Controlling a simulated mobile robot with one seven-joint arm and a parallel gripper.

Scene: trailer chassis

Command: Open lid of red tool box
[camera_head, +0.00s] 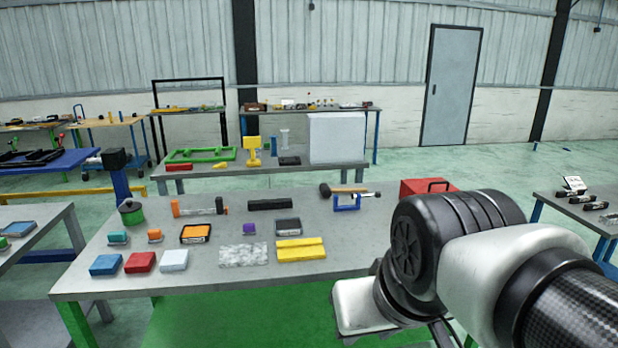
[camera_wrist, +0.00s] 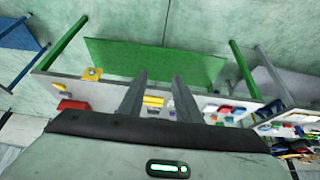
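The red tool box (camera_head: 427,186) is at the right end of the grey workbench in the head view, with a dark handle on top. My arm hides its lower part. Its lid looks shut, as far as it shows. A red shape that looks like the same box (camera_wrist: 73,105) is at the left in the wrist view, off to the side of my fingers. My gripper (camera_wrist: 159,76) is open and empty, its two fingers apart above the bench. In the head view the fingers are hidden behind my arm.
The workbench (camera_head: 100,270) holds several blocks, a yellow piece (camera_head: 301,249), a mallet (camera_head: 343,190) and a blue clamp (camera_head: 347,203) beside the tool box. Another table (camera_head: 575,207) stands at the right, with green floor between. More benches are behind.

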